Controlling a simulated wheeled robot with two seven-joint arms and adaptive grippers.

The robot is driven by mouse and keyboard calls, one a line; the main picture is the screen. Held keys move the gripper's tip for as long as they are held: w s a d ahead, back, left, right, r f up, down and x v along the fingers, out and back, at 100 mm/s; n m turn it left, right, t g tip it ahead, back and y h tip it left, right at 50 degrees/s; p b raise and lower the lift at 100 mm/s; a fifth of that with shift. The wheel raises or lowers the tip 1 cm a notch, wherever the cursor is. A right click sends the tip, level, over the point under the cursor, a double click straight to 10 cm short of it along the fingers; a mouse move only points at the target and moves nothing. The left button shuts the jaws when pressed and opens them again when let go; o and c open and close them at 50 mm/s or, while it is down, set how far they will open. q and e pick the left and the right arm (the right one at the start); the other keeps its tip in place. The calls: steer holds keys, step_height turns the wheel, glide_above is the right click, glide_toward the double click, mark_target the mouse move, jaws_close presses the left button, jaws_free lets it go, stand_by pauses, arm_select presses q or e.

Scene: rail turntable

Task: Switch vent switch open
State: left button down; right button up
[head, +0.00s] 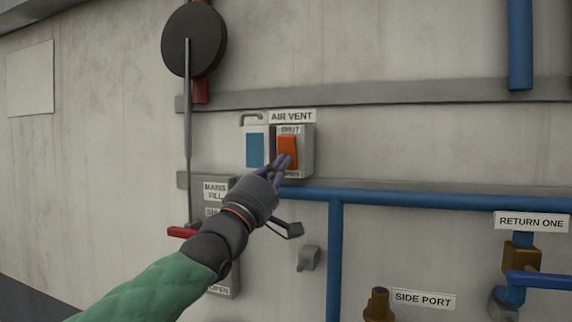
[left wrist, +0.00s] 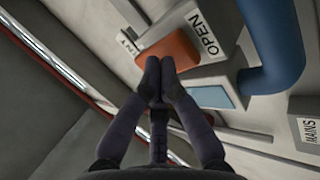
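The vent switch is an orange rocker (head: 287,147) in a grey box (head: 308,152) under an AIR VENT sign (head: 292,116). SHUT is marked above the rocker and OPEN below it. My left gripper (head: 284,162) is at the rocker's lower part, coming from below, and hides some of it and of the OPEN mark. In the left wrist view the fingertips (left wrist: 160,68) are together with nothing between them, at the edge of the orange rocker (left wrist: 182,43), close to the OPEN mark (left wrist: 208,33). I cannot tell whether they touch it. My right gripper is not in view.
A blue panel (head: 255,150) sits left of the rocker. A blue pipe (head: 400,199) runs just below the box. Brass fittings and RETURN ONE are lower right.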

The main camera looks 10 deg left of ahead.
arm_select(q)
steer(key=shift+s+a+r, duration=0.1)
steer(key=shift+s+r, duration=0.05)
steer(key=shift+s, duration=0.7)
steer(key=shift+s+a+r+b, duration=0.15)
steer(key=shift+s+b, duration=0.1)
steer(key=shift+s, duration=0.55)
steer(key=shift+s+a+r+b, duration=0.2)
steer(key=shift+s+b, duration=0.05)
steer(key=shift+s, duration=0.55)
steer(key=shift+s+a+r+b, duration=0.15)
steer(key=shift+s+b, duration=0.1)
steer(key=shift+s, duration=0.55)
